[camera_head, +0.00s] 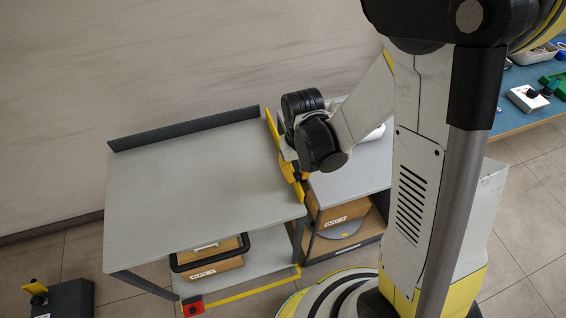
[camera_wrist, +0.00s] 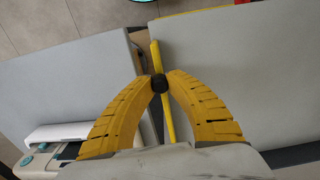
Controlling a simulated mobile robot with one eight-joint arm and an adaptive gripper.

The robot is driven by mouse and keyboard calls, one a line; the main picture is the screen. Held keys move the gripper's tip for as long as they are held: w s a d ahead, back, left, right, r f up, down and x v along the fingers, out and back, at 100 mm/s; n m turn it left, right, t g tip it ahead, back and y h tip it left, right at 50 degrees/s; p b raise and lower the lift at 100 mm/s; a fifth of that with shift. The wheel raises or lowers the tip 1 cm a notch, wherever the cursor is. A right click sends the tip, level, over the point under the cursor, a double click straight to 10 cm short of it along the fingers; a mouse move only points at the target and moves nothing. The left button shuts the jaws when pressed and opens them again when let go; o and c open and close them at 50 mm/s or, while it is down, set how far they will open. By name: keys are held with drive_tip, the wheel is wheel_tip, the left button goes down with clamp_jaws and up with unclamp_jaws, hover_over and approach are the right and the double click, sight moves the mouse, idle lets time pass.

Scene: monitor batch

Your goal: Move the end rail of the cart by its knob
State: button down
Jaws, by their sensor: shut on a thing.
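The cart (camera_head: 190,178) has a grey top, and its top also fills the right of the wrist view (camera_wrist: 250,75). Its yellow end rail (camera_head: 271,127) runs along the cart's right edge, and it shows as a thin yellow bar in the wrist view (camera_wrist: 155,56). A black round knob (camera_wrist: 159,83) sits on the rail. My gripper (camera_wrist: 159,86) has its two yellow curved fingers closed on the knob from both sides. In the head view my gripper (camera_head: 287,168) is at the rail's middle, and my wrist hides the knob and part of the rail.
A second grey-topped unit (camera_head: 350,172) stands close on the right, with a white device (camera_wrist: 70,135) on it. Boxes (camera_head: 342,215) lie on lower shelves. A dark block with a yellow handle (camera_head: 62,300) is on the floor at left. A blue table (camera_head: 520,110) is at right.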

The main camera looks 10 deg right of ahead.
drive_tip(key=shift+r+p, duration=0.3)
drive_tip(key=shift+r, duration=0.1)
idle(0.3)
drive_tip(key=c, duration=1.3)
unclamp_jaws()
drive_tip(key=shift+r, duration=0.15)
wheel_tip(320, 180, up, 12)
drive_tip(key=s+d+r+m+t, duration=0.1)
drive_tip(key=s+d+r+t, duration=0.3)
drive_tip(key=s+r+t, duration=0.3)
drive_tip(key=shift+d+r, duration=0.4)
drive_tip(key=shift+r, duration=0.85)
